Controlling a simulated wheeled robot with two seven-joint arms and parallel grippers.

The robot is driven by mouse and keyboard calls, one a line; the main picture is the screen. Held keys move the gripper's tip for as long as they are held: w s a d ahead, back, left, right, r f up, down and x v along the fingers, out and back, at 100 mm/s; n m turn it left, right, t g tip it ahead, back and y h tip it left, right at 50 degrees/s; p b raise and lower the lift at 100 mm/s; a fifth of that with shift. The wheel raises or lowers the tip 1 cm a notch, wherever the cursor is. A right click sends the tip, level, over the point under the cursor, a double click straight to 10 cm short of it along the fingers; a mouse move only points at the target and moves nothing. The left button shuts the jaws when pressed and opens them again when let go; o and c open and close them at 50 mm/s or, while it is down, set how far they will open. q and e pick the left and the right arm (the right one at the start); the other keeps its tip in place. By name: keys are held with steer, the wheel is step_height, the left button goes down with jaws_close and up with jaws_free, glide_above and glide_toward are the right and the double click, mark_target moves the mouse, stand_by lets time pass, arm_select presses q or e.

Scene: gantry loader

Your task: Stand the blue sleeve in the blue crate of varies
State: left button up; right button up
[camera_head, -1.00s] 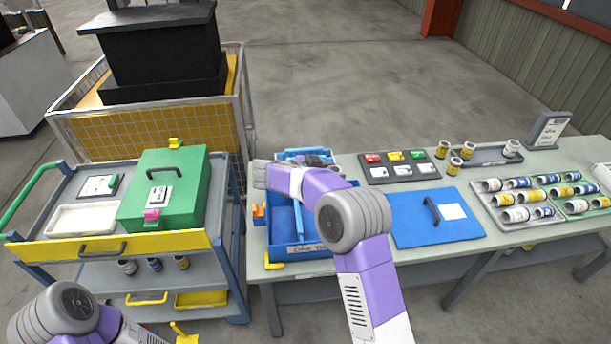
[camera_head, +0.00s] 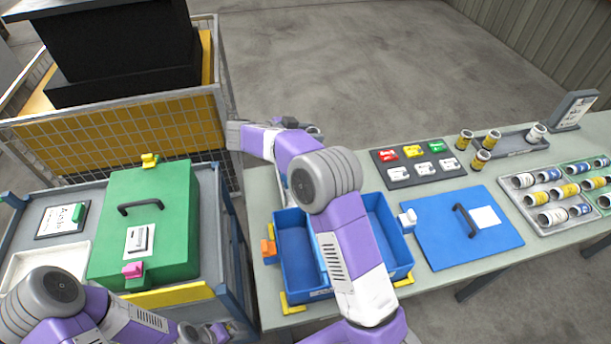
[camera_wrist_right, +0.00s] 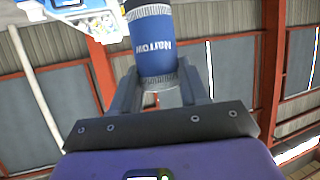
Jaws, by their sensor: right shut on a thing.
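The blue crate (camera_head: 402,268) stands open on the bench, with my right arm crossing over its middle. The parts of its inside that show look empty. In the right wrist view, the blue sleeve (camera_wrist_right: 151,40), with white lettering and a pale band, is held between the fingers of my right gripper (camera_wrist_right: 160,88). In the head view, my right gripper is mostly hidden behind my arm, beyond the crate, and the sleeve cannot be made out. My left gripper (camera_head: 212,333) is partly seen at the bottom edge; its jaws are unclear.
A blue lid (camera_head: 445,252) with a handle lies right of the crate. Behind it is a dark board (camera_head: 400,184) of coloured blocks. Trays of cans (camera_head: 541,228) stand at the right. A green box (camera_head: 165,200) sits on the cart at the left.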

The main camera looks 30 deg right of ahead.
step_height(320, 180, down, 24)
steer(key=b, duration=1.6)
steer(key=shift+w+b, duration=0.15)
steer(key=shift+b, duration=0.15)
steer(key=shift+r, duration=0.15)
steer(key=o, duration=1.3)
